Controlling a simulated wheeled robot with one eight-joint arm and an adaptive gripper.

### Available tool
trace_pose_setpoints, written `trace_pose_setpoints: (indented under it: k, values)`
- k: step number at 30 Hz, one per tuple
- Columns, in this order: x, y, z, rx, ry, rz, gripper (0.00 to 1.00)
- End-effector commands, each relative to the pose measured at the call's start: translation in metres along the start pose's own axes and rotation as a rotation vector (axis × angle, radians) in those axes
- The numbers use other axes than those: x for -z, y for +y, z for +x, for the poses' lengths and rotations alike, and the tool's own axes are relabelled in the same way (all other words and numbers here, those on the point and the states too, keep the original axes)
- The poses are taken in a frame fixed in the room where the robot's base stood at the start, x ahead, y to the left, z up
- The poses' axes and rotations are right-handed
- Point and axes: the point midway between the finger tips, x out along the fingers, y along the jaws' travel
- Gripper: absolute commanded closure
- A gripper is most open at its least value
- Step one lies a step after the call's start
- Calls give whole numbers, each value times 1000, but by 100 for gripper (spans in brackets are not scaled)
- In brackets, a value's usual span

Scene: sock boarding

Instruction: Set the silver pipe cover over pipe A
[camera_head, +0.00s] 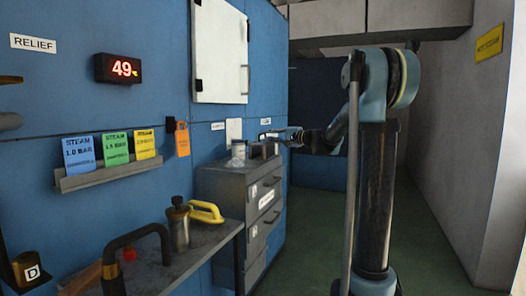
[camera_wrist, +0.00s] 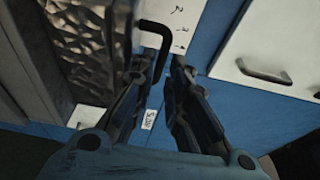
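In the wrist view, a block with a crinkled silver face (camera_wrist: 80,45) fills the upper left; it looks like the silver pipe cover. A black bent handle (camera_wrist: 160,28) sticks out beside it. My gripper (camera_wrist: 165,58) is open, with a visible gap between its fingers. The handle's lower part runs down between the fingertips, close to the left one; I cannot tell whether they touch. In the head view, my gripper (camera_head: 284,138) is small, at the top of the grey drawer cabinet beside a dark block (camera_head: 262,149). I cannot make out a pipe marked A.
The grey drawer cabinet (camera_head: 222,182) stands against the blue wall, with a jar (camera_head: 238,152) on top. A bench (camera_head: 210,240) holds a black bent pipe (camera_head: 135,240), a bottle (camera_head: 178,225) and a yellow handle (camera_head: 206,211). Green floor (camera_head: 310,235) is clear at centre.

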Motion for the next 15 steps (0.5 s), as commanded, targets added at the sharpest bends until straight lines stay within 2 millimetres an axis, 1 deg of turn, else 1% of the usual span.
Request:
trace_pose_setpoints:
  k: [1,8,11,15]
  values:
    - [0,0,5,0,-1,0,85]
    - [0,0,14,0,-1,0,85]
    - [0,0,23,0,-2,0,85]
    - [2,1,43,0,-3,0,85]
